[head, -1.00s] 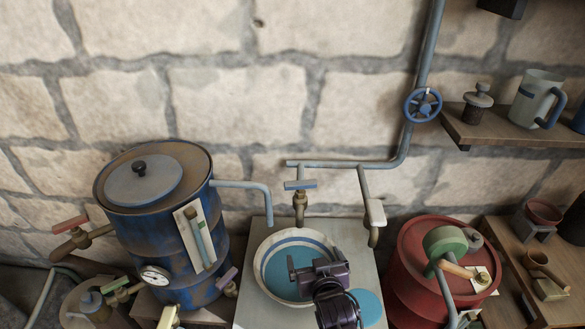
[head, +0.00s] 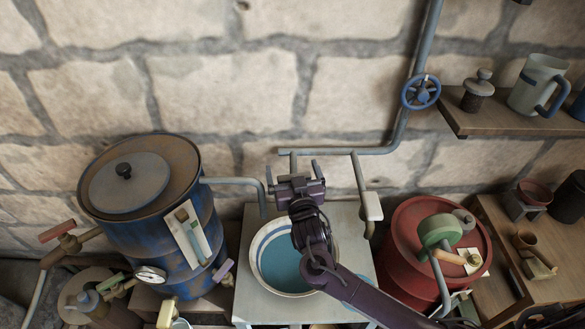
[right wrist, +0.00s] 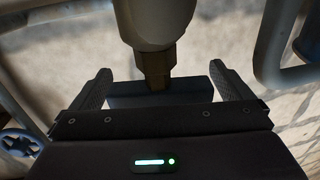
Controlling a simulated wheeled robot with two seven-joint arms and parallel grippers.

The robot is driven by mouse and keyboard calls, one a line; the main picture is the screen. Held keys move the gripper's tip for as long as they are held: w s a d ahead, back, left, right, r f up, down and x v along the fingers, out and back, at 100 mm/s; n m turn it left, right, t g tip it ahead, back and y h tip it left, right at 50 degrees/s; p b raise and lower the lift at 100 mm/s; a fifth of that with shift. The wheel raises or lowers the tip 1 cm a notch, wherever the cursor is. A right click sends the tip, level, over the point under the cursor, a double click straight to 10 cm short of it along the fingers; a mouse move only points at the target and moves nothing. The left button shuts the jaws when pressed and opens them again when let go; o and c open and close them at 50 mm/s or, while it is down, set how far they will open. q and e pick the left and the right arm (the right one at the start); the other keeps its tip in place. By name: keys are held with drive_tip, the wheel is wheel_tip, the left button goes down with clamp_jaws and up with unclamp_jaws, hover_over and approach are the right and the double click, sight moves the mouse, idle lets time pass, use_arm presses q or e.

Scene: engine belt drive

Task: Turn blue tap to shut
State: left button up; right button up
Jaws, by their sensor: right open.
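The blue tap's bar handle (right wrist: 160,93) shows in the right wrist view as a dark blue-grey bar. It lies crosswise below a brass stem (right wrist: 155,62), between the two fingers. My right gripper (head: 292,172) is open with its fingers spread, one toward each end of the bar. I cannot tell whether either finger touches it. In the head view the gripper hides the tap, above the back of the white basin (head: 332,236) with blue water. My left gripper is not in view.
A blue barrel (head: 150,238) stands left of the basin, with a spout pipe (head: 240,182) reaching toward it. A red drum (head: 405,225) stands at the right. A grey wall pipe (head: 350,150) runs behind the gripper, up to a blue handwheel (head: 421,92).

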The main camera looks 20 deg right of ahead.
drive_tip(key=shift+s+r, duration=0.1)
drive_tip(key=shift+r, duration=0.05)
drive_tip(key=c, duration=1)
drive_tip(key=shift+f+m+h+b, duration=0.2)
drive_tip(key=shift+m+h+b, duration=0.4)
drive_tip(key=shift+h, duration=0.5)
drive_tip(key=shift+d+r+m+g+h, duration=0.1)
drive_tip(key=shift+m+g+h, duration=0.2)
drive_tip(key=shift+m+h, duration=0.2)
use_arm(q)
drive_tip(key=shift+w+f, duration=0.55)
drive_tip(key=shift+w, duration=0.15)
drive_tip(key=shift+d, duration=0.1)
use_arm(e)
drive_tip(key=shift+d, duration=0.1)
drive_tip(key=o, duration=1)
